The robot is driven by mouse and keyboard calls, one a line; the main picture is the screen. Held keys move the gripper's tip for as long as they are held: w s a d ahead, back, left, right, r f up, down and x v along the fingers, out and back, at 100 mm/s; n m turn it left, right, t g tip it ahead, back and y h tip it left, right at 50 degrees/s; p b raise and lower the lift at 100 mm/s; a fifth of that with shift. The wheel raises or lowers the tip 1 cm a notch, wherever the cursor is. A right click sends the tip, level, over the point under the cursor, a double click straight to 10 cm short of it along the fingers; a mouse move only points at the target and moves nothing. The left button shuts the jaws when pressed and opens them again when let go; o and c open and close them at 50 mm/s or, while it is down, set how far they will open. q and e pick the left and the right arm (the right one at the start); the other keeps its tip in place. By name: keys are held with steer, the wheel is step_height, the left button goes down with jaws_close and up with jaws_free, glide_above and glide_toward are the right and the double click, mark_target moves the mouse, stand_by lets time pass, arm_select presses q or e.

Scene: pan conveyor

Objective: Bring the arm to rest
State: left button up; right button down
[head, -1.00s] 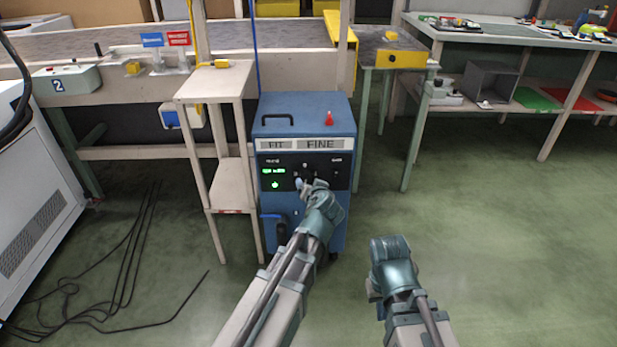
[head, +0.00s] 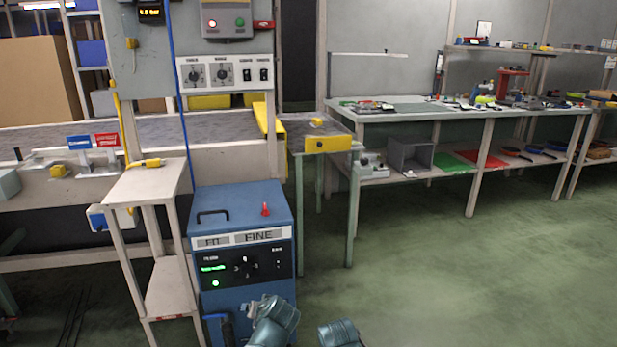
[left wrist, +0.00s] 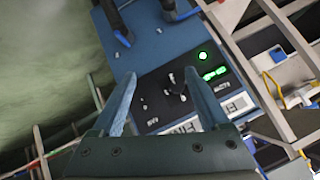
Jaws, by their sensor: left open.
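My left gripper (left wrist: 163,105) is open in the left wrist view, its two fingers spread with nothing between them. Beyond the fingers is the front panel of the blue cabinet (left wrist: 150,55), with a black knob and green lights. In the head view the blue cabinet (head: 240,203) stands left of centre, and my left arm's end (head: 272,320) shows low in front of its lower panel. Only a rounded part of my right arm (head: 340,333) shows at the bottom edge; its gripper is out of view.
A small wooden stand (head: 150,185) is left of the cabinet. The conveyor (head: 60,138) runs behind it, with a control panel (head: 225,73) above. A green-legged table (head: 335,150) and a long workbench (head: 440,115) stand to the right. The green floor at right is clear.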

arm_select(q)
steer(key=s+d+f+m+g+h+p, duration=0.15)
steer(key=s+d+g, duration=0.3)
steer(key=s, duration=0.55)
steer(key=s+d+f+m+g+h+p, duration=0.1)
steer(key=s+d+f+m+g+h, duration=0.25)
steer(key=s, duration=0.55)
step_height(320, 180, up, 38)
steer(key=d+n+y+p, duration=0.1)
steer(key=p, duration=3.6)
steer(key=shift+s+d+g+y, duration=0.3)
steer(key=shift+s+d, duration=0.05)
